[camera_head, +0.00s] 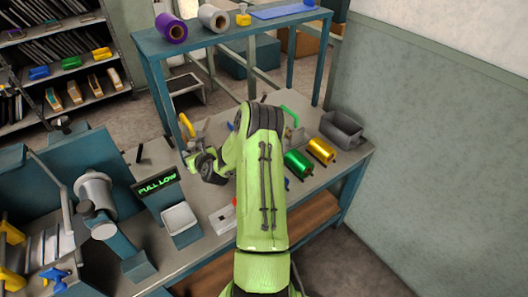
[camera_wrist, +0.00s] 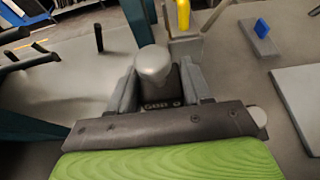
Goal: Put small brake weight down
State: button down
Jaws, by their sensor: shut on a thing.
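The small brake weight (camera_wrist: 153,62) is a grey, round-topped cylinder in the wrist view. My gripper (camera_wrist: 160,90) is shut on it, with one dark finger on each side. Its lower part is hidden between the fingers and the wrist. In the head view my gripper (camera_head: 199,160) is over the left part of the workbench (camera_head: 215,250), right of the display (camera_head: 157,186), which reads "PULL LOW". The weight is too small and covered to make out there. I cannot tell whether its underside touches anything.
A grey cylinder on a stand (camera_head: 95,192) and a white-topped box (camera_head: 180,220) are at the left. A green roll (camera_head: 297,163), a gold roll (camera_head: 321,150) and a grey bin (camera_head: 341,130) stand at the right. A yellow upright part (camera_wrist: 183,14) is close beyond my gripper.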

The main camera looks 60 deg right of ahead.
aim_at(201, 178)
jog(key=shift+a+r, duration=0.1)
jog(key=shift+a, duration=0.1)
notch_tip(201, 178, down, 10)
jog(key=b, duration=0.4)
jog(key=shift+b, duration=0.3)
jog(key=shift+c, duration=2.4)
grip_release()
jog(key=shift+s+a+r, duration=0.1)
jog(key=shift+s, duration=0.05)
jog(key=b+v, duration=0.2)
jog(key=v, duration=0.9)
jog(key=shift+s+a, duration=0.2)
jog(key=shift+s, duration=0.05)
